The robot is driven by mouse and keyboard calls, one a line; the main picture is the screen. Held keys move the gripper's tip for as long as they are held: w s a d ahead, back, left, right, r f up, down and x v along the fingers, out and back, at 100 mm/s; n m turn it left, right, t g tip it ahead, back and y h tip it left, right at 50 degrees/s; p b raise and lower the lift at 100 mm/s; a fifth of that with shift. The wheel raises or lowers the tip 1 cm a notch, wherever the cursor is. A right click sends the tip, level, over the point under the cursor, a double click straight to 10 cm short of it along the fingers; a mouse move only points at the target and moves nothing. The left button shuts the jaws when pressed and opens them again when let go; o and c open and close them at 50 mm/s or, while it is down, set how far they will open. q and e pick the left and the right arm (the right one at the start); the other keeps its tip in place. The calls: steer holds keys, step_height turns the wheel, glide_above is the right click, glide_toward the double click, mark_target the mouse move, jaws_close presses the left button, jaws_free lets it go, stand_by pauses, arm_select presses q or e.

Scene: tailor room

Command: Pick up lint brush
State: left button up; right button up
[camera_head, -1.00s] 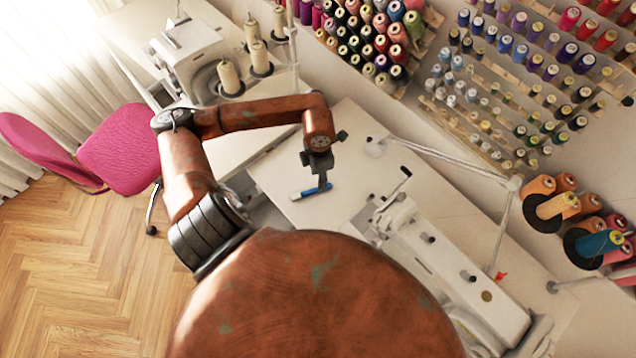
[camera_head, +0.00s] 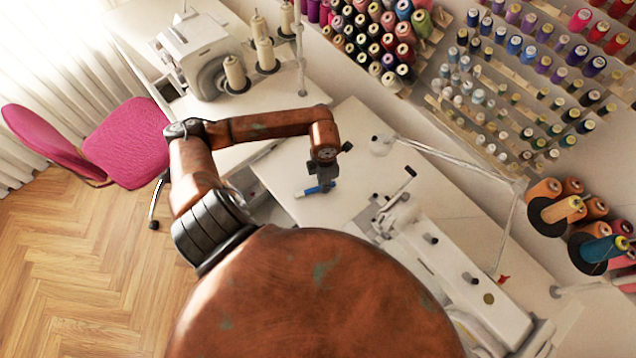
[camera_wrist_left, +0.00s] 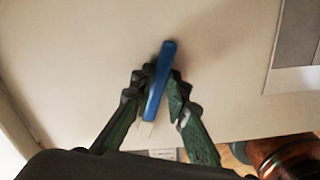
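The lint brush (camera_head: 314,191), blue with a pale end, is at the front left part of the white sewing table (camera_head: 362,150). My left gripper (camera_head: 325,182) points down over it from above. In the left wrist view the blue brush (camera_wrist_left: 160,82) stands lengthwise between the two dark green fingers (camera_wrist_left: 161,88), which close in against both its sides. Its pale end shows lower down, between the fingers. I cannot tell whether the brush is off the tabletop. My right gripper is in neither view.
A white sewing machine (camera_head: 445,255) stands to the right of the brush. Another machine (camera_head: 200,55) with thread cones stands at the back left. Thread racks (camera_head: 520,90) line the wall. A pink chair (camera_head: 125,142) is at the left. The tabletop around the brush is clear.

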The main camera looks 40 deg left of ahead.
arm_select(q)
steer(key=c, duration=0.3)
jaws_close()
